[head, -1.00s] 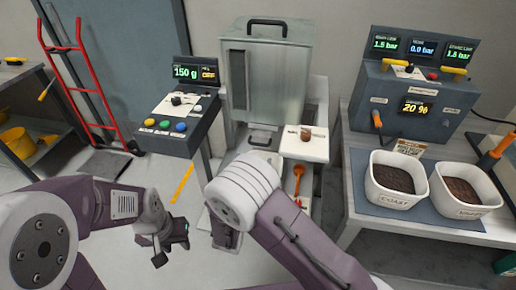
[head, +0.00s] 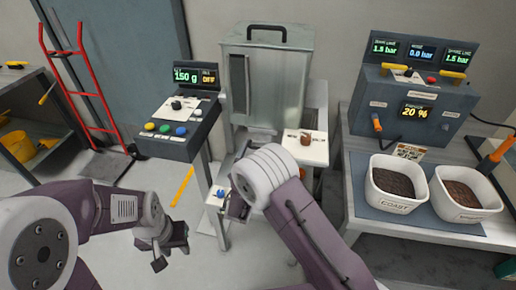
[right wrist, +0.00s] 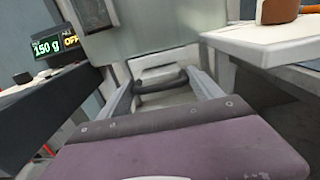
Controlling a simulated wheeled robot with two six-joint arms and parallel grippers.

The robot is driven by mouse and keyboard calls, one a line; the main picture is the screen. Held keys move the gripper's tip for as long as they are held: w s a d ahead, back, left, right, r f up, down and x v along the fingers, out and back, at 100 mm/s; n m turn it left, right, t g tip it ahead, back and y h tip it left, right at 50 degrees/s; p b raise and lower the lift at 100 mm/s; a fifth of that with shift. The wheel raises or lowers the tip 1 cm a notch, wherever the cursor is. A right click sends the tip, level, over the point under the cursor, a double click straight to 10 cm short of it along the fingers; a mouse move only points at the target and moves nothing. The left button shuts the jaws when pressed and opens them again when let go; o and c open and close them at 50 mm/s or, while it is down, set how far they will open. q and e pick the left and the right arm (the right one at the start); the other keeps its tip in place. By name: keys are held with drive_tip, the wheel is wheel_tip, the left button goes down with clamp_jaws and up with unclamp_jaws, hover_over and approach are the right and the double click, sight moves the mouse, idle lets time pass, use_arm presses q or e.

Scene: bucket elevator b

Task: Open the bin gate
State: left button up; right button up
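The grey metal bin (head: 268,85) with a black top handle stands at the back centre. In the right wrist view, its gate handle (right wrist: 160,79) is a dark grey bar low on the bin front (right wrist: 165,40). My right gripper (right wrist: 163,92) is open, with one light finger on each side of the handle's span. I cannot tell whether they touch it.
A control box (head: 180,118) reading 150 g stands left of the bin. A white shelf (head: 305,148) with a brown object (head: 305,138) is close on the right. A table with two white tubs (head: 396,184) is further right. A red hand truck (head: 75,80) stands at left.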

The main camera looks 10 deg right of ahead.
drive_tip(key=c, duration=1.3)
drive_tip(key=v, duration=0.5)
drive_tip(key=shift+a, duration=0.15)
drive_tip(key=shift+c, duration=0.2)
drive_tip(key=shift+w, duration=0.1)
drive_tip(key=o, duration=1.8)
drive_tip(key=v, duration=0.9)
